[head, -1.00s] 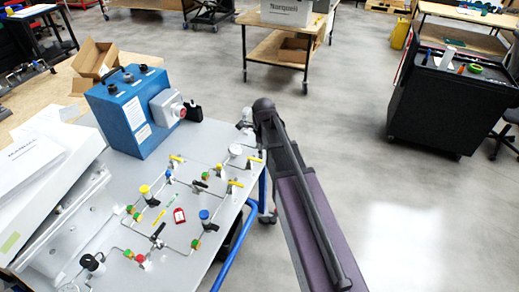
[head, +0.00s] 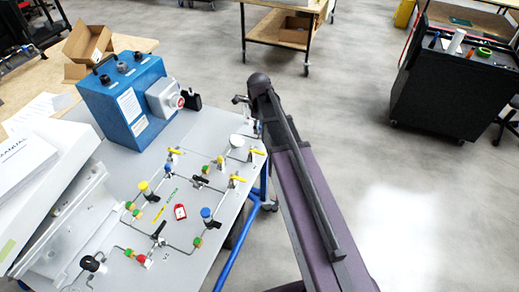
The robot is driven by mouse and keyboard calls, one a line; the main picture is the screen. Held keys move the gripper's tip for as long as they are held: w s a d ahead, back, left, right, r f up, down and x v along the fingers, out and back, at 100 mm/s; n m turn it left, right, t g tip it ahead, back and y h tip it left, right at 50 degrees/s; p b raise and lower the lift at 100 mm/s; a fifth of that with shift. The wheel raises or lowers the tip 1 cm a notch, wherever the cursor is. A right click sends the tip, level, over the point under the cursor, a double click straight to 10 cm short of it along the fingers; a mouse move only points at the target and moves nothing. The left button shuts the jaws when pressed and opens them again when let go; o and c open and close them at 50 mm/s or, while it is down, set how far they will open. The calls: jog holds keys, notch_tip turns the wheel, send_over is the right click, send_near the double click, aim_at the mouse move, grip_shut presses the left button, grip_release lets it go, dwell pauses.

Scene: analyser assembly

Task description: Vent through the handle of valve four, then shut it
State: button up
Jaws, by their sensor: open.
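A grey panel (head: 216,130) on a blue-framed bench carries thin pipes and several small valves. Yellow lever handles show at the back (head: 174,152), in the middle (head: 220,160) and near the right edge (head: 238,180). Black handles show at the centre (head: 200,182) and nearer the front (head: 158,231). The number labels are too small to read, so I cannot tell which is valve four. My gripper (head: 240,100) shows only partly, small and dark, by my arm's dark joint beyond the panel's right edge. It is open, apart from the valves; its fingertips are not clear.
A blue box (head: 122,101) with a grey switch unit stands at the panel's back. A white cover and manual (head: 25,160) lie left. A red tag (head: 180,211) lies among the valves. A black cart (head: 445,88) stands right; open floor lies between.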

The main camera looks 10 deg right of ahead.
aim_at(259, 152)
jog(key=shift+d+f, duration=0.15)
notch_tip(259, 152, down, 14)
jog(key=b, duration=1.3)
jog(key=shift+r+b, duration=0.2)
jog(key=shift+b, duration=0.2)
grip_shut()
jog(key=shift+w, duration=0.1)
